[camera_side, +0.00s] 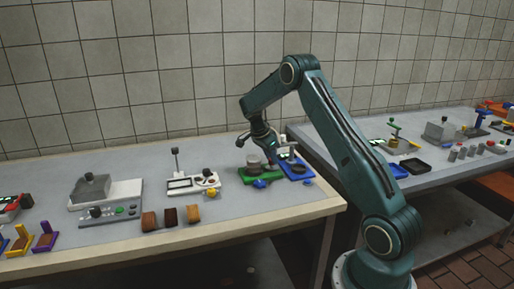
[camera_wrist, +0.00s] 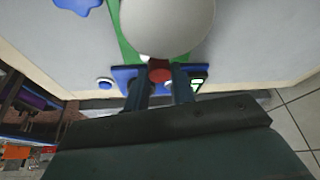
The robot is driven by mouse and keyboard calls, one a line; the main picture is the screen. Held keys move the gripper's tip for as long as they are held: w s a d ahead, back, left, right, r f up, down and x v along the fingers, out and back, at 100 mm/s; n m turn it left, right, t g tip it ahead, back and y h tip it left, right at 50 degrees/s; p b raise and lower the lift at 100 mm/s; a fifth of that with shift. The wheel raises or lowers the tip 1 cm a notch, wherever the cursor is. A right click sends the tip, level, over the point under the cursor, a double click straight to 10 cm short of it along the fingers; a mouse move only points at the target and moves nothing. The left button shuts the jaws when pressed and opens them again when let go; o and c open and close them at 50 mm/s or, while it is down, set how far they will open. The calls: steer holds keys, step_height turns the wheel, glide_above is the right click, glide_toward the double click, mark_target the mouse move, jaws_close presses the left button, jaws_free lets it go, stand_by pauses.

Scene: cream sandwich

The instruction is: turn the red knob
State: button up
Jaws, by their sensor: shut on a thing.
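The red knob (camera_wrist: 160,75) shows in the wrist view between the two dark fingers of my gripper (camera_wrist: 160,87). The fingers are shut on it from left and right. It sits at a blue panel (camera_wrist: 124,74) with a small lit display (camera_wrist: 197,84) on the right and a pale round button (camera_wrist: 105,83) on the left. In the side view my gripper (camera_side: 264,142) is at the back of the green station; the red knob cannot be made out there.
A big pale rounded body (camera_wrist: 168,22) stands right beside the knob on a green base (camera_wrist: 128,45); the base also shows in the side view (camera_side: 262,174). A blue tray (camera_side: 297,173) stands close on the right. The tiled wall (camera_side: 180,75) is behind.

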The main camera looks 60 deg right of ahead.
steer(key=o, duration=1)
steer(key=shift+r, duration=0.1)
steer(key=v, duration=1.3)
steer(key=shift+w+a+r, duration=0.15)
steer(key=shift+a+r, duration=0.05)
steer(key=shift+r, duration=0.05)
